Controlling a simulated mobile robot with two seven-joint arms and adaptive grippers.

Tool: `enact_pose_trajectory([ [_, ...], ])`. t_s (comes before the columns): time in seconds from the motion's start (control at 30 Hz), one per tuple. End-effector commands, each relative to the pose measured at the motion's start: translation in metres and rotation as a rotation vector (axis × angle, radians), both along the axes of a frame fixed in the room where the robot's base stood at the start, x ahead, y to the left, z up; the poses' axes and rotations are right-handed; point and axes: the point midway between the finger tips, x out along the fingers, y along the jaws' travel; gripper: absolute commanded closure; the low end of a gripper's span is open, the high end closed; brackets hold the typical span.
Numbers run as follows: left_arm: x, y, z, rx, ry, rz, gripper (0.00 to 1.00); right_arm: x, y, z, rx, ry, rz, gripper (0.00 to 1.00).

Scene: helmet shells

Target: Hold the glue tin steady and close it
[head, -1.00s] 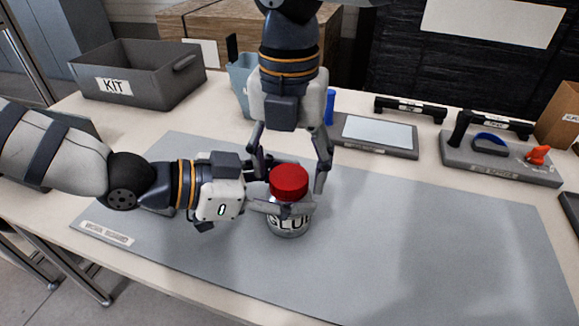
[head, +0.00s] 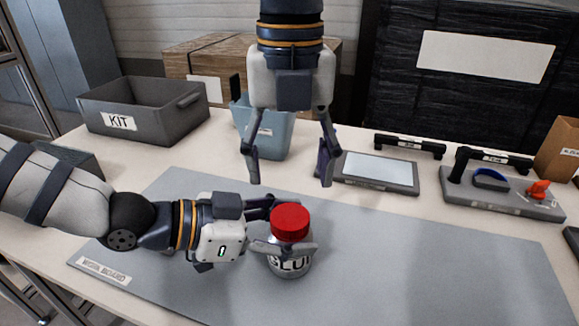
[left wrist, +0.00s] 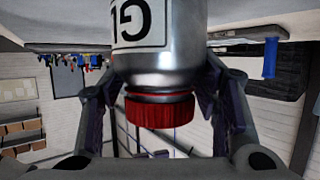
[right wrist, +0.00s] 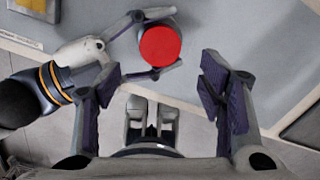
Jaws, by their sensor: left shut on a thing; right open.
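The glue tin (head: 290,264) stands upright on the grey mat, a silver body with a GLUE label. Its red cap (head: 290,222) sits on top, and in the left wrist view the red cap (left wrist: 158,111) sits on the neck of the tin. My left gripper (head: 283,238) is shut around the tin just under the cap, coming from the left. My right gripper (head: 288,178) is open and empty, above and behind the tin, with its fingers apart. In the right wrist view the cap (right wrist: 160,46) shows beyond the open fingers.
The grey mat (head: 420,270) is clear to the right of the tin. A KIT bin (head: 140,110) stands at the back left and a blue bin (head: 270,135) behind my right gripper. A tablet-like panel (head: 375,170) and a tool holder (head: 500,192) lie at the back right.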

Motion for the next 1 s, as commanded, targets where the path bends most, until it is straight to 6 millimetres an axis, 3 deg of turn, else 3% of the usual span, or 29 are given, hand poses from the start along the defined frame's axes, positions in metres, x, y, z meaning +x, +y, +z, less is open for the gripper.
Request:
enact_pose_trajectory([
  [0.17, -0.001, 0.001, -0.003, 0.004, 0.006, 0.0, 1.0, 0.0, -0.001, -0.016, -0.002, 0.004, 0.0, 0.37],
  [0.5, -0.001, 0.001, -0.003, 0.004, 0.006, 0.0, 1.0, 0.0, 0.0, -0.071, -0.001, 0.003, -0.003, 0.37],
  [0.93, -0.001, 0.001, -0.003, 0.005, 0.007, 0.0, 1.0, 0.0, 0.0, -0.081, 0.0, 0.0, -0.003, 0.37],
  [1.0, -0.001, 0.001, -0.003, 0.005, 0.007, 0.0, 1.0, 0.0, 0.0, -0.081, 0.0, 0.0, -0.003, 0.53],
])
